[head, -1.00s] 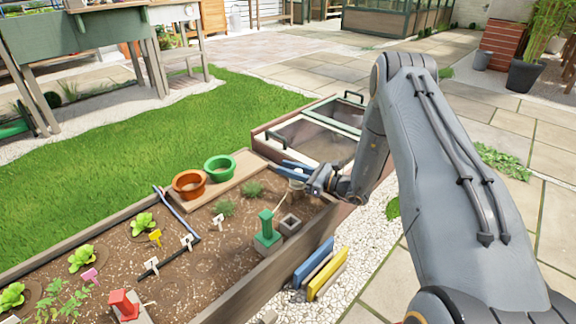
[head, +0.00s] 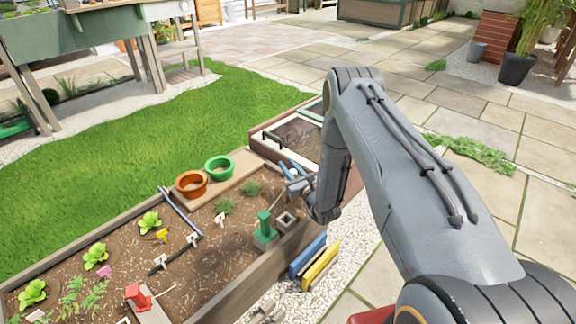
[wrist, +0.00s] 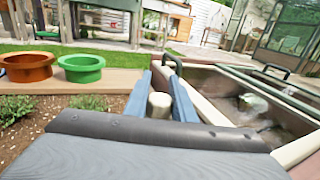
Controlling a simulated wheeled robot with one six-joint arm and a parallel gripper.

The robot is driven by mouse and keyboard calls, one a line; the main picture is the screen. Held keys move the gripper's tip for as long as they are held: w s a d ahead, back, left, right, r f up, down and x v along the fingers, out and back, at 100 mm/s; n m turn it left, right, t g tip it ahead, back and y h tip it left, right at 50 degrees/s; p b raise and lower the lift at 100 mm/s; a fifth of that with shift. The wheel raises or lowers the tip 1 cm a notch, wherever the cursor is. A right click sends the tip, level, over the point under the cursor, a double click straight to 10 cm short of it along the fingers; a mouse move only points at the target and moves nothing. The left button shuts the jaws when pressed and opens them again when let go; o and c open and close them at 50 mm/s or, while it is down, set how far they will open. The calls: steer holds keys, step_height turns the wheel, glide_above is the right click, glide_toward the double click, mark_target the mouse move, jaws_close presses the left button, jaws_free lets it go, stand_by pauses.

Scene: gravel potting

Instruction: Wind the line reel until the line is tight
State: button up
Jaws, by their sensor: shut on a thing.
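My gripper (head: 291,168) is at the far right corner of the planting bed, its blue fingers pointing away from me. In the wrist view my gripper (wrist: 160,80) has its two blue fingers around a pale, round-topped peg (wrist: 160,105), which looks like the reel's handle. The fingers are close on either side of the peg, and it stands between them. The rest of the reel is hidden by my wrist and arm. I cannot make out the line or tell whether it is slack or tight.
A green post on a block (head: 264,228) and a grey square socket (head: 287,221) stand close to my wrist. An orange pot (head: 191,184) and a green pot (head: 219,167) sit on a board. A cold frame (head: 300,135) lies behind my gripper.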

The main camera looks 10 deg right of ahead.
mark_target(295, 174)
steer(key=shift+d, duration=0.15)
steer(key=o, duration=1.1)
steer(key=shift+c, duration=0.2)
steer(key=shift+p+v, duration=1.4)
steer(key=shift+v, duration=2.45)
